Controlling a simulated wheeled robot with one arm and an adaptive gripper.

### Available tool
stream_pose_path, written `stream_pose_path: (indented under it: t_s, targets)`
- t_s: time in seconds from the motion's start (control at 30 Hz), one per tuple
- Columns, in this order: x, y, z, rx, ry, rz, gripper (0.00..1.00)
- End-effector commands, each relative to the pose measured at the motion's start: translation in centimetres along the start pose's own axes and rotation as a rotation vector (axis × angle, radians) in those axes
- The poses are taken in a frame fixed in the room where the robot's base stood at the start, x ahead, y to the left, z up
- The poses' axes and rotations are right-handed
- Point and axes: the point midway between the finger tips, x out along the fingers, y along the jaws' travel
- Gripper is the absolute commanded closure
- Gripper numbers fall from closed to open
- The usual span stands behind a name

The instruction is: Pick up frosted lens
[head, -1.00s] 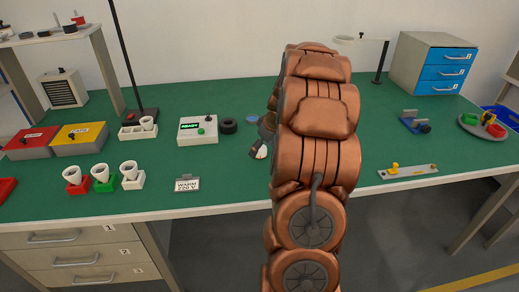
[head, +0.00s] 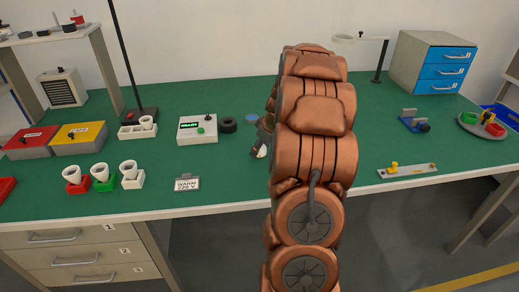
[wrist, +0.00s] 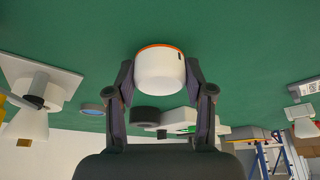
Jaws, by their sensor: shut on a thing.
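A white, short cylinder with an orange rim and a small dark mark, which looks like the frosted lens (wrist: 160,72), sits between the fingertips of my gripper (wrist: 160,66) in the wrist view. My gripper is shut on it, one finger at each side. In the head view my gripper (head: 263,138) is partly hidden behind my arm, and a bit of the white lens (head: 260,152) shows at its tip. I cannot tell whether the lens touches the table.
A blue disc (head: 252,118), a black ring (head: 228,125) and a white box with a green display (head: 198,129) stand nearby on the green table (head: 220,160). Sockets with white cups (head: 103,175) and a sign (head: 187,183) are to the left. Table to the right of my arm has free room.

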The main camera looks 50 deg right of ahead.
Motion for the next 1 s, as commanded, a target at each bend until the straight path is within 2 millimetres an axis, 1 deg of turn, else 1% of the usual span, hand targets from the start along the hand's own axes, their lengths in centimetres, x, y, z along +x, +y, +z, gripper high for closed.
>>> stream_pose_path:
  t_s: [0.17,0.47,0.8,1.0]
  targets:
    - [-0.6,0.0,-0.3,-0.001,0.002,0.002,0.61]
    - [-3.2,0.1,-1.4,-0.002,0.003,0.003,0.61]
    - [-4.5,-1.3,0.9,0.0,0.001,0.001,0.61]
    - [-5.6,-2.7,3.2,0.001,0.002,0.0,0.61]
